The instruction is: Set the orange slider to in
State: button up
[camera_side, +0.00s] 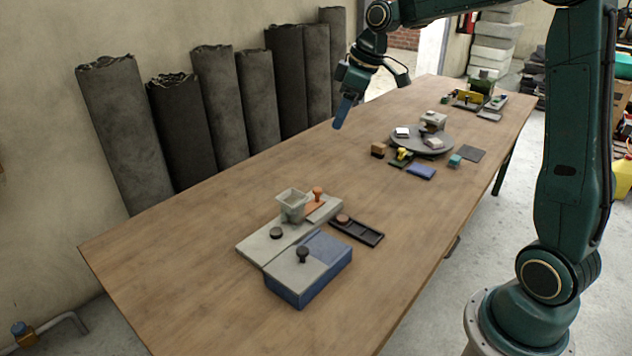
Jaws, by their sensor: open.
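An orange slider (318,193) with an upright knob stands on the far right part of a flat grey board (262,246), right beside a grey square hopper (292,204). Whether it is in or out cannot be told from here. My gripper (343,112) hangs in the air above the far left edge of the table, well up and behind the slider, pointing down. It is open and nothing shows between its fingers, which overlap in this view.
A blue box (310,285) with a grey lid and dark knob stands in front of the board. A black tray (357,232) lies to its right. A round grey turntable (420,143) with small blocks stands farther back. The near left wooden table (170,255) is clear.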

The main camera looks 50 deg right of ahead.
jog(key=n+y, duration=0.2)
jog(key=n, duration=0.1)
send_over(318, 189)
jog(key=s+d, duration=0.4)
notch_tip(318, 189, down, 16)
jog(key=r, duration=0.1)
jog(key=shift+d+f, duration=0.15)
jog(key=shift+f, duration=0.1)
jog(key=shift+f, duration=0.1)
jog(key=shift+s+x, duration=0.15)
jog(key=shift+x, duration=3.25)
jog(key=shift+s+x, duration=0.1)
jog(key=shift+x, duration=3.25)
jog(key=shift+d+f, duration=0.15)
